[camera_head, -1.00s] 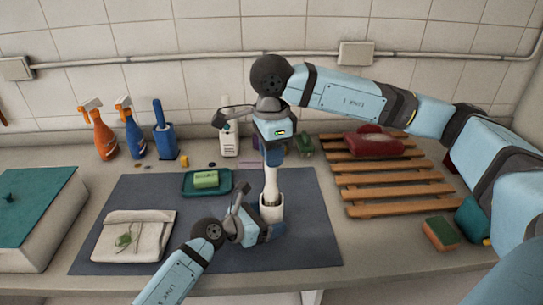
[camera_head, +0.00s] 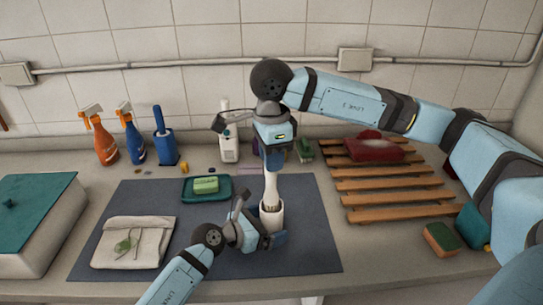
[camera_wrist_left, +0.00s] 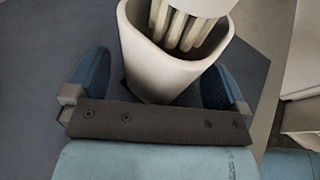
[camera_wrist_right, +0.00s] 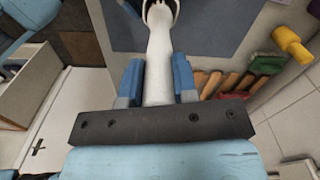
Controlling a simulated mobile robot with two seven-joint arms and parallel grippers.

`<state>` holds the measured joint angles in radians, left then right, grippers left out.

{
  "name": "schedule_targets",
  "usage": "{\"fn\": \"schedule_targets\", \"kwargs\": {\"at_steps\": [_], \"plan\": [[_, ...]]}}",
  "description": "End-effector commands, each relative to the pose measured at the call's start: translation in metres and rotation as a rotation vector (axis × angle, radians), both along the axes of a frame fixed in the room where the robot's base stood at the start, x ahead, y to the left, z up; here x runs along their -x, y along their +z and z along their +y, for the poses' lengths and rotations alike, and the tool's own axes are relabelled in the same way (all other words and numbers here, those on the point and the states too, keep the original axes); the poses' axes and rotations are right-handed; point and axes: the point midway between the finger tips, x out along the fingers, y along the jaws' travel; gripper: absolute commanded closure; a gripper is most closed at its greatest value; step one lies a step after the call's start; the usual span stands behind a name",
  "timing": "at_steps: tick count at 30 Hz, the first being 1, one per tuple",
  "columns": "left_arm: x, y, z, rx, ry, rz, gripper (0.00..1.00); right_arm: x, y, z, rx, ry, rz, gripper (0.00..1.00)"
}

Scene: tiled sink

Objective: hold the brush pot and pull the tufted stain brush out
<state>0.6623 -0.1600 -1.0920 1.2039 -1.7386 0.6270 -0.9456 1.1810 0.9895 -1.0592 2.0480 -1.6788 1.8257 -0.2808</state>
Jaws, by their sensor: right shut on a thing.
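The white brush pot (camera_head: 272,219) stands upright on the dark mat. The white stain brush (camera_head: 270,187) stands in it, handle up. In the left wrist view the brush's pale tufts (camera_wrist_left: 178,28) show inside the pot's mouth (camera_wrist_left: 150,62); the pot's lower inside is hidden. My left gripper (camera_head: 264,226) is low at the pot, with one blue finger on each side. A gap shows between the left-hand finger and the pot wall, so it looks open around it. My right gripper (camera_head: 273,158) is above, shut on the brush handle (camera_wrist_right: 159,75).
A green tray (camera_head: 207,197) with a soap bar and a folded cloth (camera_head: 133,243) lie on the mat (camera_head: 195,262), left of the pot. A wooden rack (camera_head: 398,190) is at the right. Spray bottles (camera_head: 103,142) stand at the back left, a lidded box (camera_head: 35,225) at far left.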

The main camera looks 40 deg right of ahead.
Motion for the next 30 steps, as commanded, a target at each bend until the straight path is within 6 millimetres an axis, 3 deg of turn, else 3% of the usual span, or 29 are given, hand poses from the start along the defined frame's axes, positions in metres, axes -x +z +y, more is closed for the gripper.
{"fn": "schedule_targets", "kwargs": {"at_steps": [5,18,24,30], "plan": [[-0.001,0.003,0.013,-0.001,0.001,-0.001,0.00,0.000,0.000,0.000,0.000,0.000,0.000,0.97],[0.000,0.029,0.096,-0.001,0.001,-0.003,0.00,0.000,0.000,0.000,0.000,0.000,0.000,0.97],[0.000,0.035,0.113,0.000,0.000,0.000,0.00,0.000,0.000,0.000,0.000,0.000,0.000,0.97],[0.000,0.040,0.115,0.000,0.000,0.000,0.00,0.000,0.008,0.000,0.000,0.000,-0.001,0.97]]}}
